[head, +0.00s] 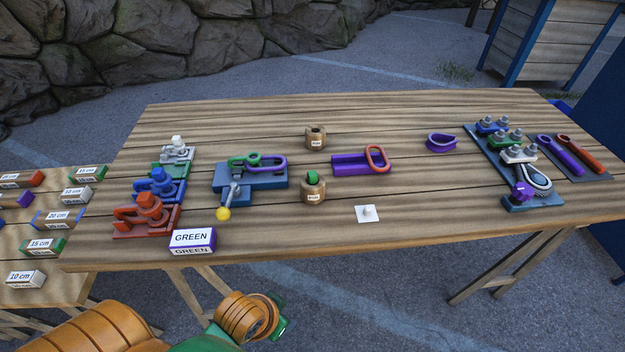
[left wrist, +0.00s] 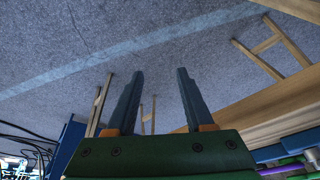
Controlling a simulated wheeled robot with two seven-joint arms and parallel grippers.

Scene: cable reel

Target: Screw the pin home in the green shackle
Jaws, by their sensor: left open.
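A green shackle (head: 243,161) lies on a blue fixture (head: 265,180) left of the table's middle, next to a purple loop (head: 273,164). A lever with a yellow knob (head: 223,213) stands at the fixture's front. A green rounded piece (head: 312,177) shows in the top of the near wooden cup (head: 313,190); I cannot tell if it is the pin. My left gripper is in front of the table and below its top, its fingers mostly hidden in the head view; the left wrist view shows it open and empty (left wrist: 160,72). My right gripper is out of view.
A box marked GREEN (head: 193,238) sits at the front edge. Red (head: 146,212), blue (head: 158,186) and grey (head: 177,152) shackle-like pieces stand at left. A second cup (head: 315,138), purple tray (head: 350,165) and white plate (head: 366,214) are nearby. The front right is clear.

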